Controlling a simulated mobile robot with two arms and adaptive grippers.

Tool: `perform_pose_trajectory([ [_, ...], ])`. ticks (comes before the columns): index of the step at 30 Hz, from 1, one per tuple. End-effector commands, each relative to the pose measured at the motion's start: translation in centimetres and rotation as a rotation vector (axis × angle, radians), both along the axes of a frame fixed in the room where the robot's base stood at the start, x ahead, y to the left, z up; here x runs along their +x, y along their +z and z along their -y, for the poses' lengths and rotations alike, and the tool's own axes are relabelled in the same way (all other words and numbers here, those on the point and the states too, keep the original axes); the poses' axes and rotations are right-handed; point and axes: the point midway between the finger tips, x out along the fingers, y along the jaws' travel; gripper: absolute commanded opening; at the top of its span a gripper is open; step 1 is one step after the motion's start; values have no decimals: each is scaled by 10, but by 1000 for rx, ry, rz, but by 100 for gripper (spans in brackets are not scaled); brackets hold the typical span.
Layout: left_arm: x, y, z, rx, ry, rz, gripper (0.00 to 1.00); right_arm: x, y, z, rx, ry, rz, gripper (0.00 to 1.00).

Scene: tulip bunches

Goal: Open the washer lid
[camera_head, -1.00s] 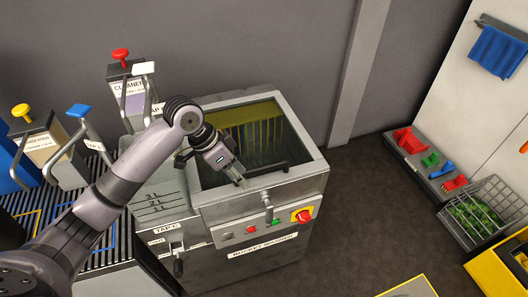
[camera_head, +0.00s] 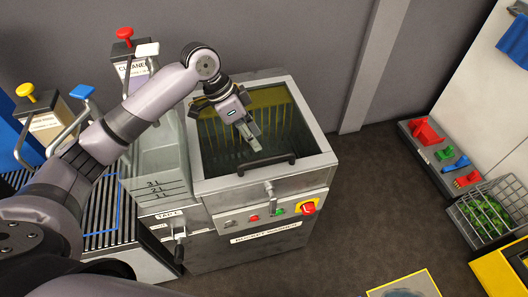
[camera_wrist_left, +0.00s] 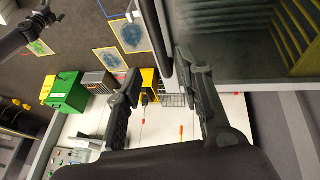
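The washer (camera_head: 190,222), a grey metal box labelled as a bucket washer, stands in the middle of the head view. Its see-through lid (camera_head: 288,128) lies over the top opening, looks shut, and shows a yellow-green interior. A black bar handle (camera_head: 266,165) runs along the lid's front edge. My left gripper (camera_head: 251,143) is above the lid, just behind the handle in the picture, apparently not touching it.
Left of the washer are a measuring container (camera_head: 160,175) and dispensers with red (camera_head: 124,33) and yellow (camera_head: 25,90) knobs. The front panel has a red knob (camera_head: 308,208). A wire basket (camera_head: 488,212) stands at the right. Floor between is clear.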

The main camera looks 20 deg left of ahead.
Motion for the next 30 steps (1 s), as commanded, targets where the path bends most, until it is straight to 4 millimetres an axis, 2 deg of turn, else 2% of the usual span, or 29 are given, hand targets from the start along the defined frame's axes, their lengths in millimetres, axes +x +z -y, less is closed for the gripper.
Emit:
perform_pose_trajectory([
  [6, 2, -40, 19, 0, 0, -2, 35, 9, 4, -1, 1, 0, 13, 100],
  [12, 4, -61, 29, -1, 0, 1, 35, 10, 5, -1, 1, 0, 15, 100],
  [24, 5, -68, 31, 1, 0, 1, 34, 10, 5, -1, 1, 0, 14, 100],
  [30, 5, -67, 31, 1, 0, 1, 21, 9, 5, -1, 2, -1, 14, 100],
])
